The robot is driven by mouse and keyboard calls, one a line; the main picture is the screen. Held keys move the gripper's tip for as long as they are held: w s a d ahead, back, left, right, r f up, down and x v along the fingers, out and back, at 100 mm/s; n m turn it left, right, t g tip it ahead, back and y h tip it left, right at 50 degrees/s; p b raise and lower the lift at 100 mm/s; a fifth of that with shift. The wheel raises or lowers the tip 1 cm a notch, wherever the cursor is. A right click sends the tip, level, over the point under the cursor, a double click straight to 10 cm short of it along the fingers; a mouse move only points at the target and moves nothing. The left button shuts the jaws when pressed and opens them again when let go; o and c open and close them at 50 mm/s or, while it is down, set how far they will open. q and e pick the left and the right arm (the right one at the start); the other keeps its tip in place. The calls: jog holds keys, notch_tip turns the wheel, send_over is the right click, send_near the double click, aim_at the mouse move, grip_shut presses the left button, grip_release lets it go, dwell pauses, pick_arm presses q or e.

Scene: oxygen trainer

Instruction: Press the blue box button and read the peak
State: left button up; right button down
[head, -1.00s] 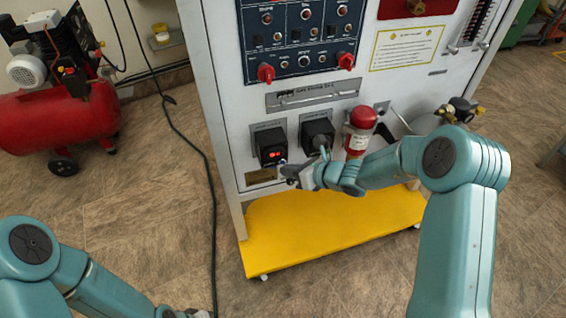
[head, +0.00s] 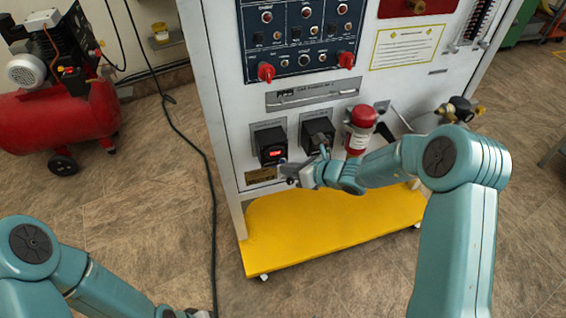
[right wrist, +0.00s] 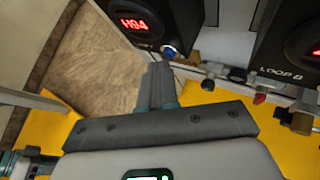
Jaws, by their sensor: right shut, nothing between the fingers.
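A black box (head: 270,145) on the white panel has a lit red display. In the right wrist view the box (right wrist: 178,18) shows a red readout (right wrist: 134,24) that looks like "H94", though its characters are not fully certain. The blue button (right wrist: 170,50) is at the box's lower front edge. My right gripper (right wrist: 160,70) is shut and empty, its fingertips just below the button; I cannot tell whether they touch it. In the head view my right gripper (head: 290,176) is just below the box. My left gripper (head: 187,313) is cut off at the bottom edge.
A second black box (head: 317,132) is to the right, labelled "LOOP B" in the wrist view. A red-capped cylinder (head: 360,130) stands beside it. A yellow base (head: 330,235) lies below. A red compressor (head: 65,120) and a cable are at left.

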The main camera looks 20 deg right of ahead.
jog(key=shift+s, duration=0.55)
jog(key=shift+s+b, duration=0.1)
jog(key=shift+b, duration=0.2)
jog(key=s+b, duration=0.2)
jog(key=s, duration=0.2)
jog(key=shift+s+d+b, duration=0.1)
jog(key=shift+s+b, duration=0.25)
jog(key=shift+s, duration=0.05)
